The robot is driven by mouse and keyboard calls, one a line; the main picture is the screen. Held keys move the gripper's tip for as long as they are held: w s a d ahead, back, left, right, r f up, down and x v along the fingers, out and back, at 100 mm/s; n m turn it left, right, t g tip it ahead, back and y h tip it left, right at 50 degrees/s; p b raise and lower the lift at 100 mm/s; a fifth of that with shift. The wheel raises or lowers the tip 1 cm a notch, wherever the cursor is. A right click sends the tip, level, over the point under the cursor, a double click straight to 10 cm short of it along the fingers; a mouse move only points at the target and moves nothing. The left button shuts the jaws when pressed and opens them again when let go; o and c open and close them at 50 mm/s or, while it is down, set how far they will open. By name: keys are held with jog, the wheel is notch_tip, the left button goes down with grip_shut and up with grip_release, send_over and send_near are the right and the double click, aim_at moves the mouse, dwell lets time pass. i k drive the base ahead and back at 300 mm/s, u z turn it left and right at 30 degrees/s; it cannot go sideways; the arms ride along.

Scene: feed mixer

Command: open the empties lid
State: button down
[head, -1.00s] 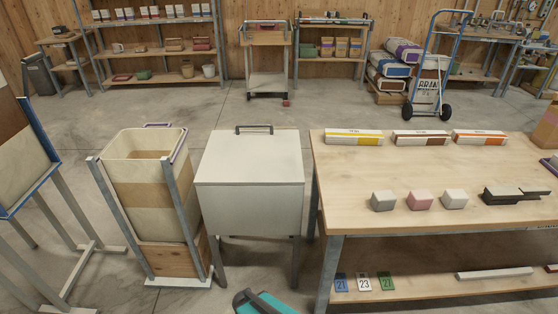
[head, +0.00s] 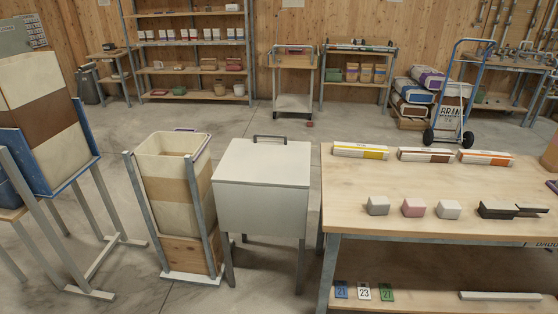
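A pale grey box on legs (head: 262,208) stands in the middle, between a tall bin and the workbench. Its flat lid (head: 262,163) is closed, with a dark bar handle (head: 269,139) along the far edge. I take this box to be the empties box; no label on it is readable. My gripper is not in the head view, so its state and its distance from the lid do not show.
A tall open bin (head: 175,146) in a metal frame stands just left of the box. The wooden workbench (head: 350,185) is close on the right. A blue-edged stand (head: 60,180) is at the far left. Open concrete floor (head: 250,115) lies behind the box.

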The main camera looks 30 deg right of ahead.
aim_at(255, 162)
jog(key=z, duration=0.6)
jog(key=i, duration=0.95)
jog(key=k, duration=0.65)
jog(key=u, duration=0.1)
jog(key=i, duration=0.5)
jog(key=u, duration=0.05)
